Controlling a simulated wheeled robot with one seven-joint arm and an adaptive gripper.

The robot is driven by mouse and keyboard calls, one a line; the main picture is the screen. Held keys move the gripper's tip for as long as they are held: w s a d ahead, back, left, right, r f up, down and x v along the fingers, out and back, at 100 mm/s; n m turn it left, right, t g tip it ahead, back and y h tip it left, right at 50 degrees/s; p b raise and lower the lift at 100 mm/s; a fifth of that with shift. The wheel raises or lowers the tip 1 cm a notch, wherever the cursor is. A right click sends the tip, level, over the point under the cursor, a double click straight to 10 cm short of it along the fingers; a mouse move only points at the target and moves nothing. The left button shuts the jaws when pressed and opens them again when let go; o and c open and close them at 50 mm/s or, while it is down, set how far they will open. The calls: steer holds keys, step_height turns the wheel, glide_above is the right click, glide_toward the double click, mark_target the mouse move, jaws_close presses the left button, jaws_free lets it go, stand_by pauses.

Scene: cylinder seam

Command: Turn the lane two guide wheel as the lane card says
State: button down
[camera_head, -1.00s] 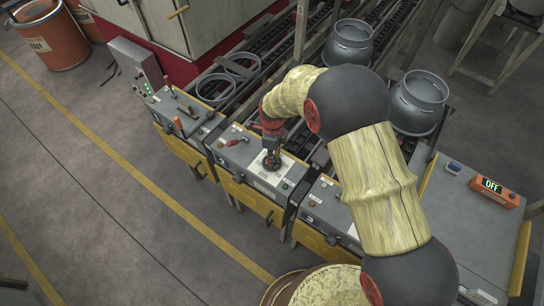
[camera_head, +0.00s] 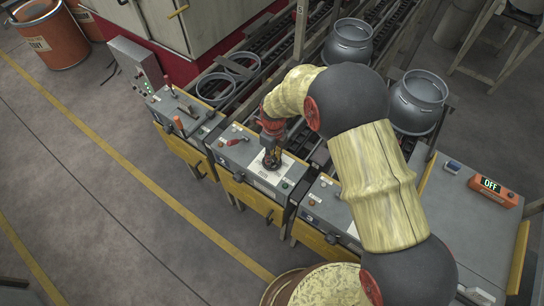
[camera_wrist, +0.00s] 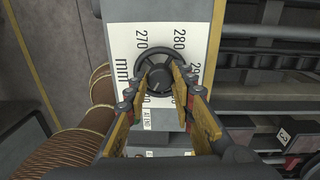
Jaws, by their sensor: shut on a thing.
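The dark guide wheel (camera_wrist: 160,75) has a round rim and a hub with a pointer mark. It sits on a white scale plate (camera_wrist: 118,45) printed with mm, 270, 280 and 290; other figures are partly hidden. My gripper (camera_wrist: 160,80) has its yellow fingers shut on the wheel, one on each side of the hub. In the head view my gripper (camera_head: 271,153) reaches down onto the middle grey console (camera_head: 233,155) and covers most of the wheel. I cannot read a lane card in either view.
Similar consoles stand on both sides, the left one (camera_head: 185,115) with levers. A red-handled lever (camera_head: 236,141) is on the middle console. Grey cylinders (camera_head: 348,42) stand on the conveyor behind. An orange box (camera_head: 493,192) reads OFF.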

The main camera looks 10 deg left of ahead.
mark_target(273, 158)
steer(key=shift+w, duration=0.1)
steer(key=c, duration=1.5)
jaws_free()
steer(key=shift+c, duration=0.2)
steer(key=shift+o, duration=0.2)
steer(key=shift+r, duration=0.1)
step_height(273, 158, up, 12)
steer(key=shift+w, duration=0.2)
steer(key=shift+d, duration=0.1)
